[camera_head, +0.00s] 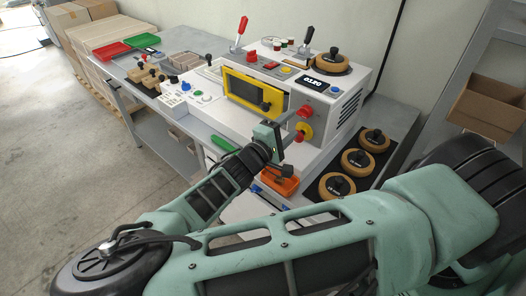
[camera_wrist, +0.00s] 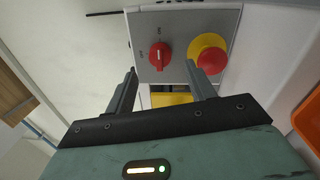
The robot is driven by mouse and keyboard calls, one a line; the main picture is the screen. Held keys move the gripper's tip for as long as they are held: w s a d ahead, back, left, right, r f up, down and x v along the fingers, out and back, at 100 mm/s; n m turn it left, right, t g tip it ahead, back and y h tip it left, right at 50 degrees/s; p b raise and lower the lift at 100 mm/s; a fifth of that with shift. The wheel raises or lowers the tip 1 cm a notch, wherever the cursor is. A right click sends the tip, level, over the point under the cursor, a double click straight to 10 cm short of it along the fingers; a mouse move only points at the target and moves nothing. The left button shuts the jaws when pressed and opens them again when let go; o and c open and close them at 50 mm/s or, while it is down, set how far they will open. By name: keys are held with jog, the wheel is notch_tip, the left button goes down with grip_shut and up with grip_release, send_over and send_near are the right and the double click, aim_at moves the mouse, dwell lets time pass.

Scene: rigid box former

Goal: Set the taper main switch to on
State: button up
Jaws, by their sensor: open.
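The taper main switch is a red rotary knob (camera_wrist: 159,57) on a grey panel in the wrist view, with small OFF lettering to its left and ON lettering above it. Its grip bar runs roughly upright in that view; I cannot tell its exact setting. In the head view the red knob (camera_head: 305,111) is on the machine's right end, above a red and yellow button. My gripper (camera_wrist: 161,72) is open and empty, its fingertips either side of the knob's line of sight and apparently short of it. In the head view my gripper (camera_head: 287,142) is beside the machine's front right corner.
A red mushroom button on a yellow base (camera_wrist: 209,56) is close to the right of the knob in the wrist view. An orange tray (camera_head: 279,180) lies below my gripper. Brown-ringed rolls (camera_head: 337,186) lie on a dark mat to the right.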

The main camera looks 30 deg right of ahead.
jog(key=b+v, duration=0.2)
jog(key=v, duration=1)
jog(key=shift+a+b, duration=0.2)
jog(key=shift+b, duration=0.1)
jog(key=shift+s, duration=0.1)
jog(key=s+f+g+y, duration=0.5)
jog(key=s+g+y, duration=0.35)
jog(key=s, duration=0.25)
jog(key=s+a+r+t+y, duration=0.1)
jog(key=s+a+r+y, duration=0.2)
jog(key=r+y, duration=0.2)
jog(key=s+a+r+n+t+y, duration=0.1)
jog(key=s+a+r+y, duration=0.3)
jog(key=r, duration=0.6)
jog(key=shift+a+n+y, duration=0.3)
jog(key=shift+y, duration=0.05)
jog(key=shift+w, duration=0.1)
